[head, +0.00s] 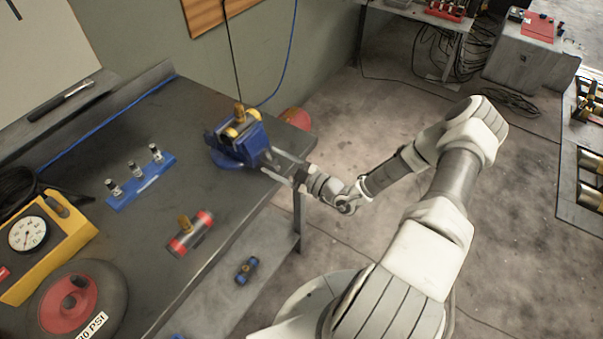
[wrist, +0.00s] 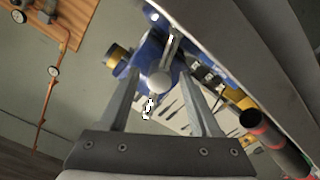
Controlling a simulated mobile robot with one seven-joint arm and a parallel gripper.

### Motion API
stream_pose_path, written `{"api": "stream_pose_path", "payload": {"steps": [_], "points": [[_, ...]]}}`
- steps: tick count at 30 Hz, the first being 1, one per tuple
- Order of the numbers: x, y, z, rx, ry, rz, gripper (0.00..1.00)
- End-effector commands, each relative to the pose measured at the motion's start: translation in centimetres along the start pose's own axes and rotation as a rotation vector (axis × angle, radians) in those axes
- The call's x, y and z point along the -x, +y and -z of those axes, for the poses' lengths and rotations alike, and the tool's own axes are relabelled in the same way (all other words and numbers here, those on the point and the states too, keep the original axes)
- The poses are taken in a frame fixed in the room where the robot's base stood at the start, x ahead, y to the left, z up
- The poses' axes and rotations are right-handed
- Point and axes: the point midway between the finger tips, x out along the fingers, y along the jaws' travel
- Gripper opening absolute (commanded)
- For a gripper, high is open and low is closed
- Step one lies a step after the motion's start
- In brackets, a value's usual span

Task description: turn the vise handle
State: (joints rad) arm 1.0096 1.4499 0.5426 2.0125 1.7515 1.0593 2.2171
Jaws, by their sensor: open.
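The blue vise (head: 238,142) is mounted near the far right corner of the dark workbench, with a yellow and brass fitting on top. My gripper (head: 269,162) reaches in from the right at the vise's front, fingers open. In the wrist view the blue vise body (wrist: 150,50) shows ahead, past the fingertips. The vise handle (wrist: 172,46) is a slim metal bar with a pale rounded knob below it. The knob appears between my two open fingers (wrist: 157,84). I cannot tell whether either finger touches it. The handle is hard to make out in the head view.
The workbench (head: 115,235) holds a blue rack (head: 140,183) with small fittings, a red-ended cylinder (head: 191,233), a yellow gauge box (head: 50,243) and a red-and-black round item (head: 78,302). A blue-ended part (head: 246,270) lies on the lower shelf. Floor to the right is mostly clear.

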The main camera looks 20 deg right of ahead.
Motion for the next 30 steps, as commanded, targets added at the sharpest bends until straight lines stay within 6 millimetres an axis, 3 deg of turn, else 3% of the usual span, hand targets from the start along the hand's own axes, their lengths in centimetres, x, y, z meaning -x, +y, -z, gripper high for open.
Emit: {"api": "stream_pose_path", "payload": {"steps": [18, 24, 30], "points": [[13.8, 0.0, -0.1, -0.001, -0.004, -0.003, 0.64], [16.0, 0.0, -0.1, -0.001, -0.003, -0.002, 0.64], [16.4, 0.0, 0.0, -0.002, -0.001, -0.001, 0.64]]}}
